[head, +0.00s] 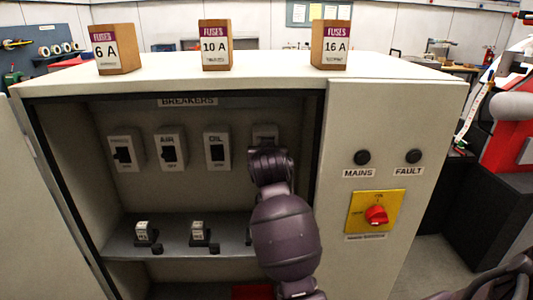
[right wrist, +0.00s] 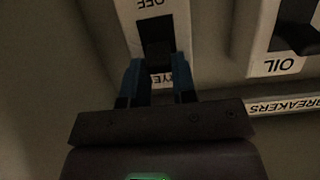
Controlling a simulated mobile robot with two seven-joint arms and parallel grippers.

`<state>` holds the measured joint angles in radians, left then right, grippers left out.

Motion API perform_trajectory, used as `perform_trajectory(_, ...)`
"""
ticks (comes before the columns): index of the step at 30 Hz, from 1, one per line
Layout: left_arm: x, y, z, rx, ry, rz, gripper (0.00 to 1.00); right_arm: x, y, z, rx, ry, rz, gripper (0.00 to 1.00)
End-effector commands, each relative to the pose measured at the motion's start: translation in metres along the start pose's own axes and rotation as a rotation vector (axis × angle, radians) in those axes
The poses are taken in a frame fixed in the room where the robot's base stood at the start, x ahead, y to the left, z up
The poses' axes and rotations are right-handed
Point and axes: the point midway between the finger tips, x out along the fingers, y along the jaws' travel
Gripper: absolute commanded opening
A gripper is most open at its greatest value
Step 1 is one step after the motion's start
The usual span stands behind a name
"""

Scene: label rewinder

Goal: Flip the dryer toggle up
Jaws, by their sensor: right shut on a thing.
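The dryer breaker (head: 265,131) is the rightmost of the row on the cabinet's back wall, and my right gripper covers most of it. In the right wrist view, which is turned upside down, its white plate (right wrist: 128,20) shows an OFF mark and a partly hidden name label. Its black toggle (right wrist: 156,38) stands between the two blue fingertips. My right gripper (right wrist: 158,82) is shut on the toggle; it also shows in the head view (head: 268,152). The toggle's exact tilt is hard to tell in the dark. My left gripper is not in view.
Several similar breakers, among them the OIL one (head: 217,151), stand left of the dryer breaker. A shelf (head: 180,250) with small black blocks is below. Fuse boxes (head: 216,45) stand on the cabinet top. A red knob (head: 376,215) is on the right panel.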

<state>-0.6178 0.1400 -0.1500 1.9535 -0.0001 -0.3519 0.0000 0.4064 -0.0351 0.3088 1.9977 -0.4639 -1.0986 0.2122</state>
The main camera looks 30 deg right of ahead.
Motion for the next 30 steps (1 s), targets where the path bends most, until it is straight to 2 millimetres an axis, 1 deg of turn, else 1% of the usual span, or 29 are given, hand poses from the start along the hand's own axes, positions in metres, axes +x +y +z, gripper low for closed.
perform_trajectory(2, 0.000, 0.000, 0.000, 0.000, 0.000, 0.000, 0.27, 0.000, 0.000, -0.001, 0.001, 0.002, 0.000, 0.02)
perform_trajectory(3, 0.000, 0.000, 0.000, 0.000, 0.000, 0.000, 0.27, 0.000, 0.000, -0.001, 0.001, 0.003, 0.000, 0.27)
perform_trajectory(8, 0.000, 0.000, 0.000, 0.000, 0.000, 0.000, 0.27, 0.000, 0.000, -0.001, 0.001, 0.003, 0.000, 0.51)
perform_trajectory(16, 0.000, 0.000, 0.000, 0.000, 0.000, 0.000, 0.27, 0.000, 0.000, 0.000, 0.001, 0.002, 0.000, 0.51)
perform_trajectory(20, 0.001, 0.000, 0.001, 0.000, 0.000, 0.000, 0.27, -0.006, 0.000, 0.000, 0.001, 0.001, 0.000, 0.51)
perform_trajectory(23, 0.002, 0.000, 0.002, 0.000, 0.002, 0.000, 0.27, -0.018, -0.001, 0.001, 0.002, 0.003, -0.001, 0.51)
perform_trajectory(30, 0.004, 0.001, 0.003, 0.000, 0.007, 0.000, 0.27, -0.062, -0.001, 0.001, 0.003, 0.002, -0.002, 0.51)
